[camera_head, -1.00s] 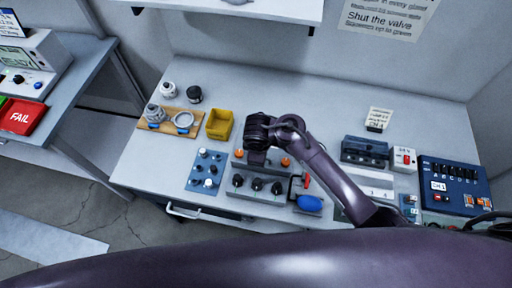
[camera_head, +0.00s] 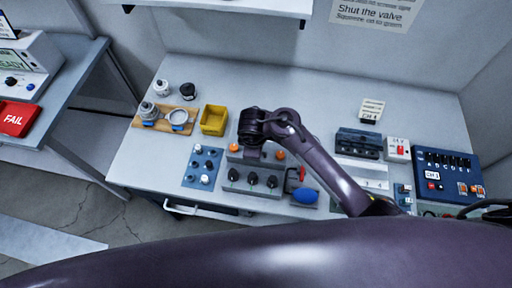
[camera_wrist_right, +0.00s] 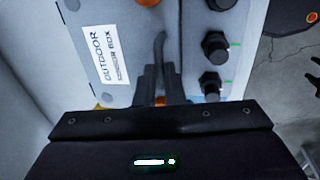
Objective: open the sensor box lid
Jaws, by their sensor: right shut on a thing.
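The grey sensor box (camera_head: 232,180) stands near the front edge of the bench, with orange knobs on its back part and black knobs in a row along its front. In the right wrist view its label, reading "OUTDOOR SENSOR BOX" (camera_wrist_right: 108,56), is on a flat grey panel beside the black-knob strip. My right gripper (camera_head: 254,156) points down onto the box and hides part of it. In the right wrist view its fingers (camera_wrist_right: 160,88) are shut on a thin dark curved handle (camera_wrist_right: 160,48) at the panel. The lid looks down, but its exact angle is unclear. My left gripper is not in view.
A blue knob panel (camera_head: 203,167) and yellow bin (camera_head: 213,120) stand left of the box. A dark case (camera_head: 358,143) and blue switch panel (camera_head: 447,183) are farther right. The bench behind is clear.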

